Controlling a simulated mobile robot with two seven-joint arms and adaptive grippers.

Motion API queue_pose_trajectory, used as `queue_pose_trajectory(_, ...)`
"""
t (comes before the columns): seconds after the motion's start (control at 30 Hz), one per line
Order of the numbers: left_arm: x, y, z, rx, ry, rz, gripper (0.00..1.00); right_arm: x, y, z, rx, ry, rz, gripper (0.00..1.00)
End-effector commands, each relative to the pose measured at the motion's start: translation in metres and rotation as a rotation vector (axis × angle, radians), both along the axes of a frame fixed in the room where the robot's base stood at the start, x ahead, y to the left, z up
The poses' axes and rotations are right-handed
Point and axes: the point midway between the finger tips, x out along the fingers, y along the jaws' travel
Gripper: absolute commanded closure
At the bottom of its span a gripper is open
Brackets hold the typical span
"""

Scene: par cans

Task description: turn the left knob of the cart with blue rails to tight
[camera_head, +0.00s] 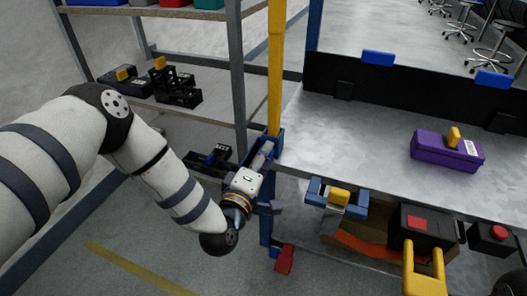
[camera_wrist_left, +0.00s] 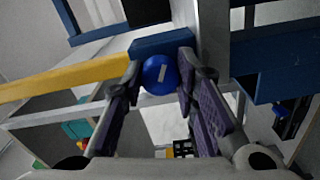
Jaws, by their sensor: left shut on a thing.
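The left knob (camera_wrist_left: 160,73) is a round blue disc with a short white mark, seen in the left wrist view on a blue bracket (camera_wrist_left: 160,42). My left gripper (camera_wrist_left: 164,66) has its two purple-padded fingers on either side of the knob, shut on it. In the head view my left gripper (camera_head: 265,157) is at the left corner post of the cart (camera_head: 340,125), below the yellow upright (camera_head: 276,70). The knob is hidden there behind the gripper.
A purple box (camera_head: 445,152) with a yellow handle sits on the cart top. A shelf rack (camera_head: 236,70) with bins and black items stands close behind my left arm. A red pedal-like part (camera_head: 285,260) is low by the post. Bare floor (camera_head: 130,240) lies below my arm.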

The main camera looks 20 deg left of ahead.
Motion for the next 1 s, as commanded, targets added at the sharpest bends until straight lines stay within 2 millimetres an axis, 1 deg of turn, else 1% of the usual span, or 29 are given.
queue_pose_trajectory(0.03,0.0,0.0,0.003,0.043,-0.004,-0.001,1.0,0.002,0.0,0.004,0.0,-0.006,0.0,0.6)
queue_pose_trajectory(0.6,0.0,0.0,0.003,0.573,-0.024,0.0,1.0,0.013,0.0,0.027,0.0,-0.041,0.0,0.6)
queue_pose_trajectory(0.8,0.001,0.0,0.002,0.723,-0.029,0.001,1.0,0.016,0.0,0.032,0.0,-0.051,0.0,0.6)
queue_pose_trajectory(1.0,0.0,0.0,0.001,0.833,-0.032,0.001,1.0,0.018,0.0,0.036,0.0,-0.057,0.0,0.6)
